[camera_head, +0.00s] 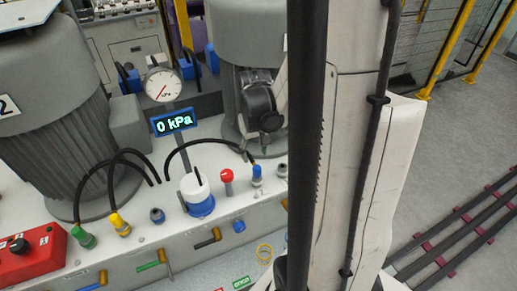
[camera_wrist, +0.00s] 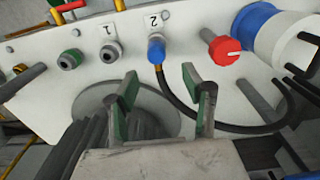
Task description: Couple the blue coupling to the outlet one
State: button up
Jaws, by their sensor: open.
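The blue coupling (camera_wrist: 156,48) sits on a port by the label "2" in the wrist view, with a black hose (camera_wrist: 190,115) curving away from it. In the head view the blue coupling (camera_head: 256,174) stands upright right of the red knob. The outlet one (camera_wrist: 111,51) is a bare grey metal fitting beside the label "1" in the wrist view, left of the blue coupling. My gripper (camera_wrist: 160,84) is open and empty. Its green-padded fingers lie below the blue coupling in the picture, apart from it. In the head view my arm hides part of the panel.
Another grey fitting (camera_wrist: 69,59) is left of outlet one. A red knob (camera_wrist: 224,48) and a blue-white cylinder (camera_wrist: 262,30) are close on the right. Grey motors (camera_head: 58,125) rise behind the panel. A gauge display (camera_head: 174,122) reads 0 kPa. Green (camera_head: 84,237) and yellow (camera_head: 120,224) couplings stand left.

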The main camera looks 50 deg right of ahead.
aim_at(257, 167)
jog(key=shift+s+d+f, duration=0.15)
jog(key=shift+d, duration=0.15)
notch_tip(257, 167, down, 9)
jog(key=b, duration=0.7)
jog(key=shift+b, duration=0.4)
dwell(1.4)
grip_shut()
jog(key=shift+r, duration=0.2)
jog(key=shift+r+p, duration=1.9)
jog(key=shift+r, duration=0.95)
